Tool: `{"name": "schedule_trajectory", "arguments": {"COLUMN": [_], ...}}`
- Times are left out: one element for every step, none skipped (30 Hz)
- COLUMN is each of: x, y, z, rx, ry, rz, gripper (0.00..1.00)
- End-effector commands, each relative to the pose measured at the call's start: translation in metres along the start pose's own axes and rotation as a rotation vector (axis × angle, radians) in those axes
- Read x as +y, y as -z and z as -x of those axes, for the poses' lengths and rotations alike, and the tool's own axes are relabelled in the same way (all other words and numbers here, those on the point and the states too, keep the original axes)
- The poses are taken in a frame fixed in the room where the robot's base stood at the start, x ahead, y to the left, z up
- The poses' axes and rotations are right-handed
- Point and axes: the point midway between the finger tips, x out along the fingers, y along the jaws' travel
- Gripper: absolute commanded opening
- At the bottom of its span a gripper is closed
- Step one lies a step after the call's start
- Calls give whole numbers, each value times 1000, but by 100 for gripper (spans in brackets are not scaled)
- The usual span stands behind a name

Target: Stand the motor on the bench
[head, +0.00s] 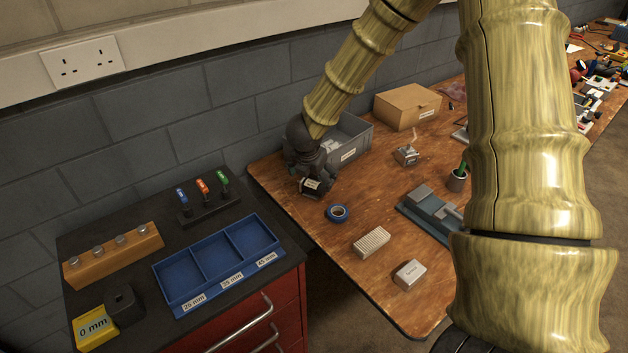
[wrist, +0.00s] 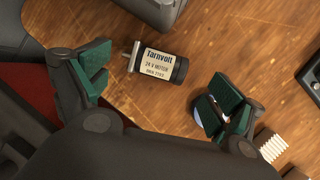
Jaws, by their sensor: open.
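The motor (wrist: 158,66) is a short dark cylinder with a cream label reading "Tarnvolt 24 V MOTOR". In the wrist view it lies on its side on the wooden bench (wrist: 250,40), its metal shaft end pointing left. In the head view the motor (head: 311,184) shows partly, under and in front of my gripper (head: 306,178), near the bench's left edge. In the wrist view my gripper (wrist: 159,87) is open, its green-padded fingers wide apart on either side of the motor. Neither finger visibly touches it.
A grey bin (head: 355,150) stands close behind my gripper.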

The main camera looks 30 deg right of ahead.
Motion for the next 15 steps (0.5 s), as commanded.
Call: {"name": "schedule_trajectory", "arguments": {"x": [0,0,0,0,0,0,0,0,0,0,0,0,0,0,0], "y": [0,0,0,0,0,0,0,0,0,0,0,0,0,0,0], "z": [8,13,19,23,28,34,38,42,47,50,54,58,61,63,66], "rx": [0,0,1,0,-1,0,0,0,1,1,0,0,0,0,0], "ry": [-2,-2,-2,-3,-3,-2,-2,-2,-2,-1,-2,-2,-1,0,0], "rz": [-1,-1,0,0,-1,-2,0,0,0,-1,-1,0,0,-1,-1], "gripper": [94,94,94,94,94,94,94,94,94,94,94,94,94,94,94]}}
